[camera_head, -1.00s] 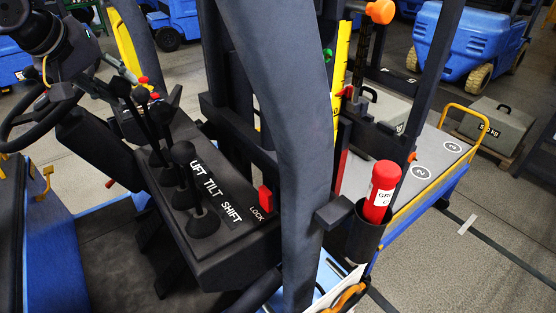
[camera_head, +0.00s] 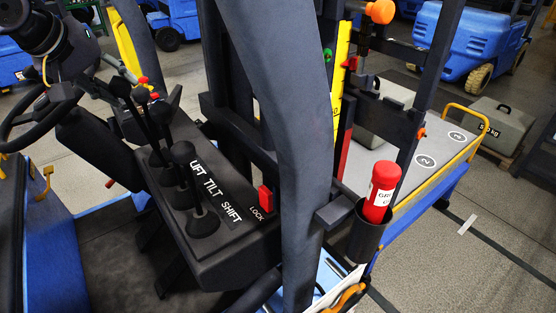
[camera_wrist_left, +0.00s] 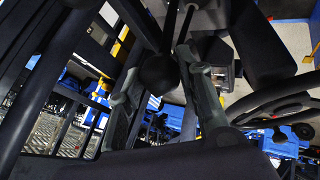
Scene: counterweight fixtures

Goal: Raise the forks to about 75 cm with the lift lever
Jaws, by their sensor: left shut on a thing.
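My left gripper (camera_head: 120,80) comes in from the left at the far end of the lever console and is shut on the black-knobbed lift lever (camera_head: 160,130). In the left wrist view a round black knob (camera_wrist_left: 160,72) shows between the grey fingers (camera_wrist_left: 163,105); the contact itself is partly hidden. The tilt lever stands close by, and the shift lever (camera_head: 183,153) is nearest the camera. The fork carriage (camera_head: 388,108) is on the mast behind the guard post. A red pointer (camera_head: 351,63) sits beside the yellow scale (camera_head: 341,80), whose figures are unreadable. My right gripper is out of view.
A dark guard post (camera_head: 285,120) crosses the middle. A red lock switch (camera_head: 266,199) is at the console's right end. A red cylinder (camera_head: 380,190) stands in a black holder. The steering wheel (camera_head: 12,140) is at the left. Grey weights (camera_head: 497,122) and blue trucks stand behind.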

